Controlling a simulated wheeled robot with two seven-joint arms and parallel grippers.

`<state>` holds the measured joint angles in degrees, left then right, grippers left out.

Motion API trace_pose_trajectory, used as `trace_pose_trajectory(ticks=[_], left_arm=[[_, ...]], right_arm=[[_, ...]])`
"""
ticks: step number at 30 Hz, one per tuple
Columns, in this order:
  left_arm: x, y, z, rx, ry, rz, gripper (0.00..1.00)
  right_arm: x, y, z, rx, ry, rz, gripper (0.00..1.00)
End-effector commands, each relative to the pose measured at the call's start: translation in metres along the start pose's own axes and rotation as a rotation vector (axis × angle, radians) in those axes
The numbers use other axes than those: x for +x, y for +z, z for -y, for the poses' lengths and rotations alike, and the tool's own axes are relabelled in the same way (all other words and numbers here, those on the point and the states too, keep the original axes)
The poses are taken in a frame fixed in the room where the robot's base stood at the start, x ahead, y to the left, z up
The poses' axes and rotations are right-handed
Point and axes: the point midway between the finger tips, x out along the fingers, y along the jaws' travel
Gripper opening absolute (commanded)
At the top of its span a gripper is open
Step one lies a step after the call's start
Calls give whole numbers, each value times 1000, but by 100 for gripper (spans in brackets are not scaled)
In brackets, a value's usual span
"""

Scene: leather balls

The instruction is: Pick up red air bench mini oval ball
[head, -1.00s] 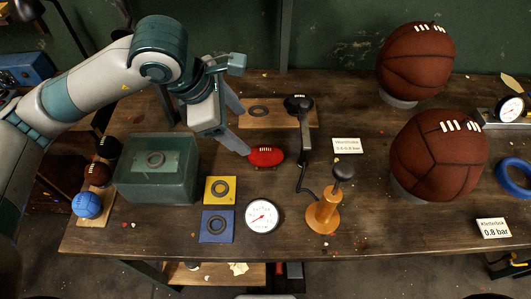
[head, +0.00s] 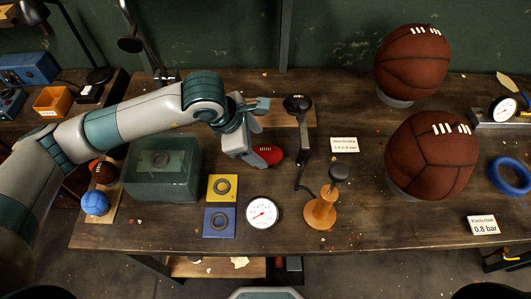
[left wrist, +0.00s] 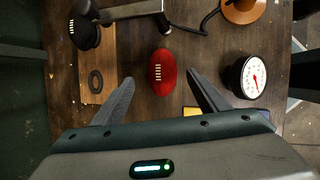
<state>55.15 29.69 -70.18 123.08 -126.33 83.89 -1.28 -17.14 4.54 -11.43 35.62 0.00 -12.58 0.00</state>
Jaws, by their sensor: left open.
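The red mini oval ball (head: 270,154) with white laces lies on the dark wooden workbench. In the left wrist view the ball (left wrist: 162,70) sits ahead of and between the two fingertips, apart from both. My left gripper (head: 258,158) is open and close to the ball, covering its left end in the head view. My right gripper does not show.
A black-headed pump (head: 300,104) with a dark lever stands just right of the ball. A glass box (head: 160,185), yellow and blue pads, a round gauge (head: 263,212) and an orange stand (head: 321,212) are nearby. Two big brown balls (head: 432,150) stand at the right.

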Motion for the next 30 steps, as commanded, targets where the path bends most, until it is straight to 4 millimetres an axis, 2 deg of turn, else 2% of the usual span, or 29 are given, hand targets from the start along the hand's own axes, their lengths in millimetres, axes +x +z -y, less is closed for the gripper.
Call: trace_pose_trajectory(ticks=[7,12,18,30], left_arm=[[10,-1,1,-1,-3,-2,68],[27,-4,3,-2,-3,-2,68],[49,-4,3,-1,-1,-1,68],[52,-5,3,0,0,0,68]], right_arm=[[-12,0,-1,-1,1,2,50],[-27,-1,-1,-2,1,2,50],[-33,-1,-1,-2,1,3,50],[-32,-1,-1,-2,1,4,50]])
